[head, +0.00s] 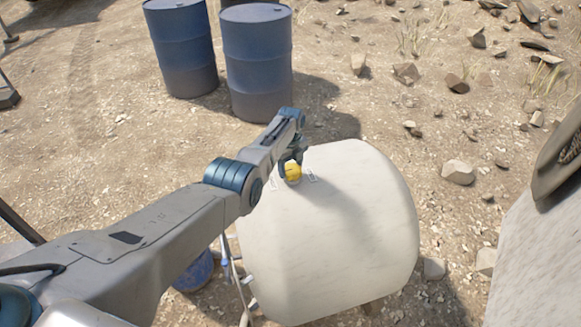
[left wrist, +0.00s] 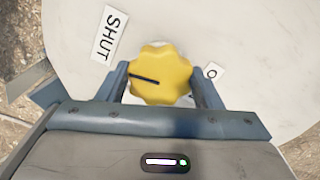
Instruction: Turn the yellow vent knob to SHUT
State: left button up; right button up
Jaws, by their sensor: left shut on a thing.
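The yellow vent knob (left wrist: 165,66) has a scalloped edge and a dark pointer line. It sits on top of the pale tank (head: 360,235), and the head view shows it small (head: 293,173). In the left wrist view the pointer line points left, a little below the white SHUT label (left wrist: 109,36). A second label (left wrist: 213,71) at the knob's right is partly hidden; only an "O" reads. My left gripper (left wrist: 161,78) is shut on the knob, one finger on each side. It also shows in the head view (head: 291,166). My right gripper is not in view.
Two blue drums (head: 256,62) stand on the dirt behind the tank. Stones (head: 458,172) lie to the right. A pale surface with a dark object (head: 563,160) is at the right edge. The rest of the tank top is clear.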

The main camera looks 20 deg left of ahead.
aim_at(291, 168)
pick_arm(q)
jog(key=shift+w+r+m, duration=0.15)
jog(key=shift+m, duration=0.75)
jog(key=o, duration=1)
jog(key=shift+c, duration=0.2)
jog(key=shift+r, duration=0.35)
notch_tip(291, 168, up, 10)
